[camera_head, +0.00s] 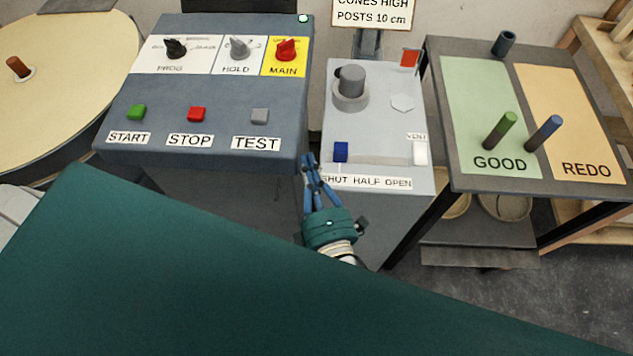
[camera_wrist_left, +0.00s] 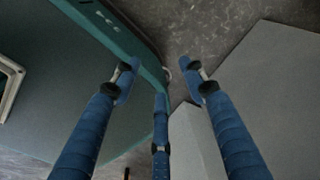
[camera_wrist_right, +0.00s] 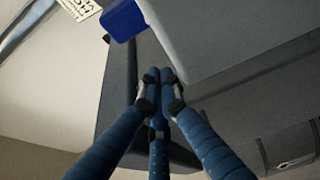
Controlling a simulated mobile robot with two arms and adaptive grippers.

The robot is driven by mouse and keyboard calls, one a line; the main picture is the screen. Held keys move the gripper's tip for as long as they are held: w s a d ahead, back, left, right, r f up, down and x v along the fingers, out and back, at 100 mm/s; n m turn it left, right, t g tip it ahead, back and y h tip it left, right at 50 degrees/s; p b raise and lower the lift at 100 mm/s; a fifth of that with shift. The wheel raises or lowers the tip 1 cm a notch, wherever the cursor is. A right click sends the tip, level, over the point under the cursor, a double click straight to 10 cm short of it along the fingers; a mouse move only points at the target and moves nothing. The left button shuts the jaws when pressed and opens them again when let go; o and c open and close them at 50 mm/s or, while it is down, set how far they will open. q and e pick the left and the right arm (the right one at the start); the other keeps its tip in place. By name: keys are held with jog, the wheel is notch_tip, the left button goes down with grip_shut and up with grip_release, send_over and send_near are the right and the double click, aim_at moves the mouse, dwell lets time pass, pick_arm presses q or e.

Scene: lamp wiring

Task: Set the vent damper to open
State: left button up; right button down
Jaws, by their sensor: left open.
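The vent damper's blue knob (camera_head: 340,151) sits at the left end of its slot (camera_head: 380,160), above the word SHUT on the SHUT HALF OPEN label (camera_head: 367,182). A white block (camera_head: 420,152) stands at the slot's right end, below the VENT label (camera_head: 416,136). My right gripper (camera_head: 310,158) is just left of the grey pedestal, beside the knob and apart from it. Its fingers are together and empty. The right wrist view shows the blue knob (camera_wrist_right: 125,20) beyond the fingertips (camera_wrist_right: 160,76). My left gripper (camera_wrist_left: 157,72) is open and empty in the left wrist view.
The grey pedestal (camera_head: 378,215) also bears a grey round knob (camera_head: 350,82) and a small red flag (camera_head: 409,58). A control console (camera_head: 215,95) stands close on the left. A table with GOOD and REDO areas (camera_head: 440,120) stands on the right.

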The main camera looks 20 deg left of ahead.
aim_at(392, 172)
jog(key=w+d+p, duration=0.1)
jog(key=w+d, duration=0.1)
jog(key=shift+d, duration=0.35)
jog(key=shift+w+d, duration=0.15)
jog(key=shift+d, duration=0.1)
jog(key=shift+a, duration=0.1)
jog(key=shift+d+p, duration=0.2)
jog(key=shift+p, duration=0.1)
jog(key=w+d, duration=0.1)
jog(key=d, duration=0.3)
jog(key=w+d+p, duration=0.1)
jog(key=d, duration=0.3)
jog(key=w+d+p, duration=0.1)
jog(key=w+d, duration=0.1)
jog(key=d, duration=0.3)
jog(key=shift+d, duration=0.1)
pick_arm(q)
jog(key=r, duration=0.4)
jog(key=shift+d, duration=0.2)
pick_arm(e)
jog(key=shift+w+d, duration=0.1)
jog(key=shift+d, duration=0.25)
